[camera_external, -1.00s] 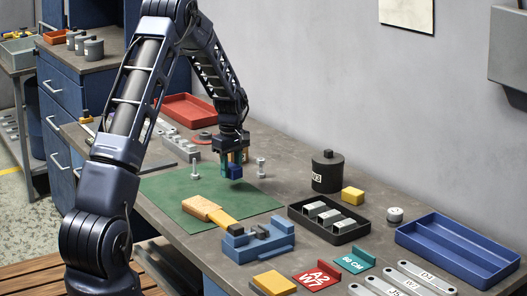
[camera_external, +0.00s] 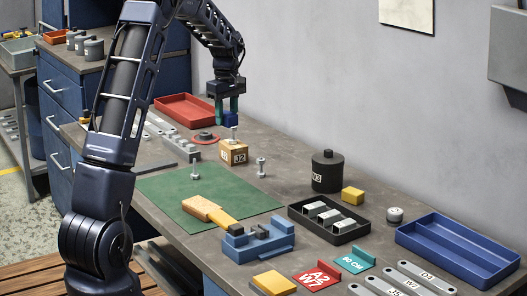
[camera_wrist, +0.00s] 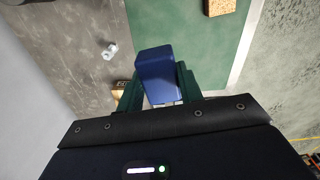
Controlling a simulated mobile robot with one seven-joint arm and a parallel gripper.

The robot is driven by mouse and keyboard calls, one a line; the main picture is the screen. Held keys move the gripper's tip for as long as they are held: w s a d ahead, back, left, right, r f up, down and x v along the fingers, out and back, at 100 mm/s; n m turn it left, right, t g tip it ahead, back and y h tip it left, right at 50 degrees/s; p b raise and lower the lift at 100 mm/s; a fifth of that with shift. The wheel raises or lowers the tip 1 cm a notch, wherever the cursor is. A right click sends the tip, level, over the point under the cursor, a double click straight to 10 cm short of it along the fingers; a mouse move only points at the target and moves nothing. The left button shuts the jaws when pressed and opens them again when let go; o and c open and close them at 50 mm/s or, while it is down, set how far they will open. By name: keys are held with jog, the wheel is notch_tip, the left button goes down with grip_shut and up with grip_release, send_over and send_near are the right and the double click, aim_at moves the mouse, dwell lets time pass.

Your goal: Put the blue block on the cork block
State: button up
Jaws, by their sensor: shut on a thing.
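My gripper (camera_external: 228,108) has its teal fingers shut on the blue block (camera_external: 230,119). The block is held in the air and appears above the cork block in the external view. The cork block (camera_external: 233,152), tan with white "32" labels, sits on the bench just behind the green mat. In the wrist view, the blue block (camera_wrist: 156,72) fills the space between the fingertips of my gripper (camera_wrist: 160,85). A small tan patch shows beside the left finger there; I cannot tell whether it is the cork block.
Bolts stand near the cork block, one (camera_external: 261,166) to its right and one (camera_external: 195,168) to its left. A red tray (camera_external: 187,110) and black canister (camera_external: 327,172) are nearby.

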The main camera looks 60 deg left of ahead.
notch_tip(320, 180, up, 2)
jog(key=r+m, duration=0.1)
jog(key=m, duration=0.1)
send_over(202, 204)
notch_tip(202, 204, down, 20)
jog(key=shift+f, duration=0.25)
jog(key=shift+f, duration=0.15)
jog(key=o, duration=1.1)
jog(key=shift+c, duration=0.2)
